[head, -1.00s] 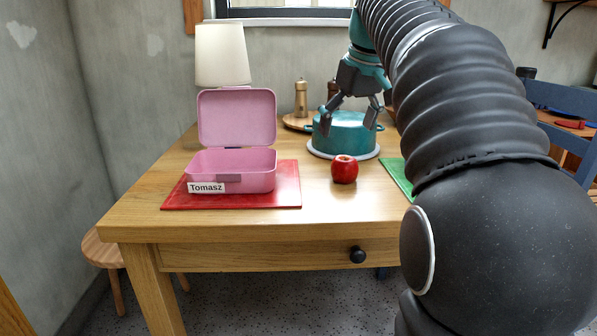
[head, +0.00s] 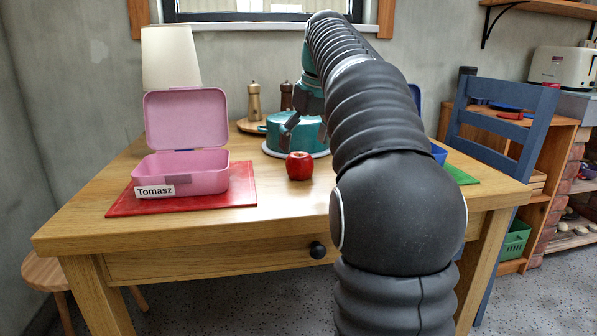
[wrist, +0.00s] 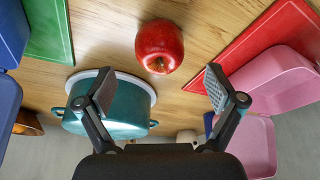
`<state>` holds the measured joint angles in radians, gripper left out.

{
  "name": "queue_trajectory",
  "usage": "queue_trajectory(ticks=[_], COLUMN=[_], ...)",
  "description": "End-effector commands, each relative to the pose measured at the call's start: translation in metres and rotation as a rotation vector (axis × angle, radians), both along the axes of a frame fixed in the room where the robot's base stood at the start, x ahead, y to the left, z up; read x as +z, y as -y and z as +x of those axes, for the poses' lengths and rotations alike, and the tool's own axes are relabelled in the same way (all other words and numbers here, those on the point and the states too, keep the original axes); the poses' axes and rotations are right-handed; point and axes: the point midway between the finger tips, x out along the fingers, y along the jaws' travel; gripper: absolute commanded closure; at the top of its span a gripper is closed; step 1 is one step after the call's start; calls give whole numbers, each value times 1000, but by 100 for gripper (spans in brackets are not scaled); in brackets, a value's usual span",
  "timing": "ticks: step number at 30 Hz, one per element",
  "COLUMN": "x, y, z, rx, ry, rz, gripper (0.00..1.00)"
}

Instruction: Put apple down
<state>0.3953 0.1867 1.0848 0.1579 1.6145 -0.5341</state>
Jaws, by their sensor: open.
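The red apple (head: 299,166) stands on the wooden table, between the pink lunchbox and the teal pot. It also shows in the wrist view (wrist: 159,46), beyond and between my fingertips and apart from them. My gripper (wrist: 167,88) is open and empty. In the head view my gripper (head: 305,130) is above and behind the apple, in front of the teal pot (head: 279,138), and partly hidden by my arm.
The open pink lunchbox (head: 206,178), labelled Tomasz, sits on a red mat (head: 243,192) at left. A green mat (head: 462,176) and a blue box (head: 438,153) are at right, partly behind my arm. A lamp (head: 170,58) stands behind the lunchbox.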

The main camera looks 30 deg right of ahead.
Motion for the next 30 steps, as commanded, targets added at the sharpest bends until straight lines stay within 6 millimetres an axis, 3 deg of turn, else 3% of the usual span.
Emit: queue_trajectory(ticks=[5, 15, 22, 23, 30], x=[-10, -50, -50, -50, -50], y=[0, -2, -2, -2, -2], z=[3, 16, 17, 17, 17], rx=[0, -1, -1, -1, -1], ry=[0, 0, 1, 1, 1], rz=[0, 0, 0, 0, 0], gripper=[7, 7, 7, 12, 72])
